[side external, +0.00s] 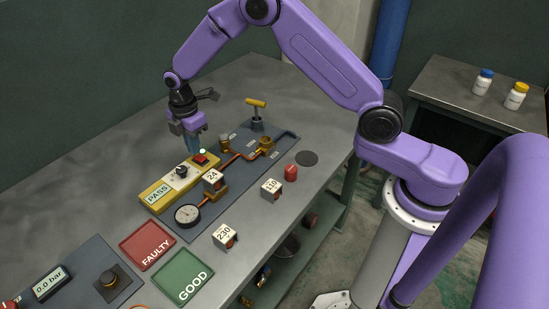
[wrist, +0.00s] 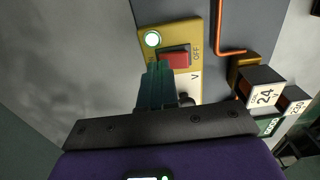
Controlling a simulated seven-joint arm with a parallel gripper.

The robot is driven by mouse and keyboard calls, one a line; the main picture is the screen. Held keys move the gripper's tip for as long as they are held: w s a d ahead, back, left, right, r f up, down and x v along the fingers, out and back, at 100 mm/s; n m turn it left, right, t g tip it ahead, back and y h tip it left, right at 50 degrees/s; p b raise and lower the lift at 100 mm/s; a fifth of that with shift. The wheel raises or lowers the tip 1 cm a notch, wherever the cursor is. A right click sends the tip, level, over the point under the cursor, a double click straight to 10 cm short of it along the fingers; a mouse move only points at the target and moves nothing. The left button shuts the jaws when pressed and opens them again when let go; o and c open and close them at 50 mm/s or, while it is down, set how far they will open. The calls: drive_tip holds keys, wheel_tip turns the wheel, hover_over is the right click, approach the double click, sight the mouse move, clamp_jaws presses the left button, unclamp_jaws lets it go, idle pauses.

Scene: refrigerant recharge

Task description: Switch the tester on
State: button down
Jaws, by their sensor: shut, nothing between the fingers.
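The tester is a yellow box (side external: 150,197) on a grey plate on the bench. Its display reads PASS (side external: 158,193). Its red rocker switch (side external: 201,160) is at the far end, and it also shows in the wrist view (wrist: 177,60), with OFF lettered on one side. A round lamp (wrist: 153,39) beside the switch glows white with a green rim. My gripper (side external: 193,149) is shut and empty, pointing down over the switch end. In the wrist view its fingertips (wrist: 159,68) are beside the red switch; I cannot tell whether they touch it.
Blocks marked 24 (side external: 213,181), 110 (side external: 271,189) and 230 (side external: 226,236) stand near the tester. A gauge (side external: 187,215), copper pipe (side external: 238,158) and yellow T-handle (side external: 256,104) are close by. Red FAULTY (side external: 147,245) and green GOOD (side external: 183,277) trays lie in front.

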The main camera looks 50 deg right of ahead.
sight(196, 156)
drive_tip(key=shift+r, duration=2.45)
drive_tip(key=shift+r, duration=0.1)
drive_tip(key=shift+s+a+r, duration=0.1)
drive_tip(key=shift+s, duration=0.1)
drive_tip(key=s+r+m, duration=0.1)
drive_tip(key=s+r, duration=0.2)
drive_tip(key=s, duration=0.3)
drive_tip(key=s+a+r+m, duration=0.1)
drive_tip(key=s+r, duration=0.1)
drive_tip(key=s, duration=0.4)
drive_tip(key=s+r+m, duration=0.1)
drive_tip(key=s+r, duration=0.2)
drive_tip(key=s, duration=0.3)
drive_tip(key=s+d+m, duration=0.1)
drive_tip(key=s+d, duration=0.3)
drive_tip(key=s, duration=0.6)
drive_tip(key=s+d+m, duration=0.1)
drive_tip(key=s+d, duration=0.4)
drive_tip(key=s, duration=0.5)
drive_tip(key=shift+s+r, duration=0.15)
drive_tip(key=shift+r, duration=0.2)
drive_tip(key=shift+d, duration=0.1)
